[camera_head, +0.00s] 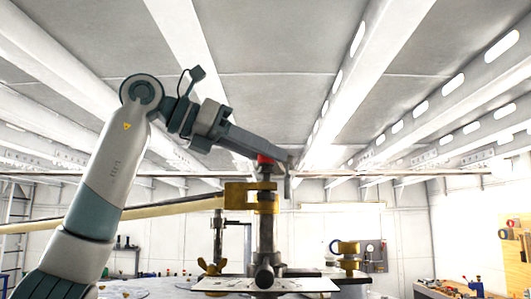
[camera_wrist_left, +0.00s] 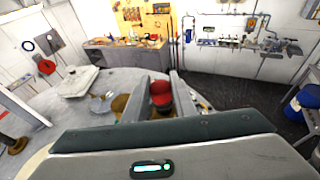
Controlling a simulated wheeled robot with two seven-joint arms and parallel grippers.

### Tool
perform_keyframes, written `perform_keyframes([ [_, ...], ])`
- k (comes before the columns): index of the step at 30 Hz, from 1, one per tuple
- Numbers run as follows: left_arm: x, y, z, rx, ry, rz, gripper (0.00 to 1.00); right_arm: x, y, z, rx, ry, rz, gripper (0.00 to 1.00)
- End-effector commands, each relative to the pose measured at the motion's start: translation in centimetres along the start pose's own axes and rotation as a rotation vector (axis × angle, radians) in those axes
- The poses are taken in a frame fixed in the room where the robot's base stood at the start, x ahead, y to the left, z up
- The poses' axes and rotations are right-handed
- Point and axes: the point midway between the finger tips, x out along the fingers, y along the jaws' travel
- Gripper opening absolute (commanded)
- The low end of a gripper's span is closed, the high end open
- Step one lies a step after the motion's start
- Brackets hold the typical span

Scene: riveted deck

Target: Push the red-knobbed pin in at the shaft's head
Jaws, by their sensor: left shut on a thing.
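The red-knobbed pin shows as a red knob (camera_head: 264,159) at the end of my left arm, just above the shaft's head. My left gripper (camera_head: 280,166) is shut on it. In the left wrist view the red knob (camera_wrist_left: 160,92) sits between the two fingers; a finger hides part of it in the head view. The shaft (camera_head: 266,232) stands upright with a yellow block (camera_head: 238,195) at its head. The pin's lower end is hidden, so I cannot tell how deep it sits. My right gripper is not in view.
A long yellow bar (camera_head: 160,209) runs left from the yellow block. A yellow wing-shaped fitting (camera_head: 212,268) and a yellow-topped fitting (camera_head: 347,248) stand on either side of the shaft. A workbench (camera_wrist_left: 125,55) is farther back. Space above the shaft's right side looks clear.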

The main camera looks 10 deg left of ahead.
Motion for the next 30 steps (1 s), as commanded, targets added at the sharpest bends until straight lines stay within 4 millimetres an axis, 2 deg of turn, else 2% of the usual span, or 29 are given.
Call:
perform_keyframes([
  [26, 0.5, 0.0, -1.5, 0.0, 0.002, 0.0, 0.04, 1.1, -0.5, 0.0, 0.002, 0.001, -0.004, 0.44],
  [27, 0.5, 0.0, -1.5, 0.0, 0.002, 0.0, 0.27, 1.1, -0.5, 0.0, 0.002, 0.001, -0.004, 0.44],
  [30, 0.5, 0.0, -1.5, 0.0, 0.002, 0.0, 0.46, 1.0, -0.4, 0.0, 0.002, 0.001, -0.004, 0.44],
])
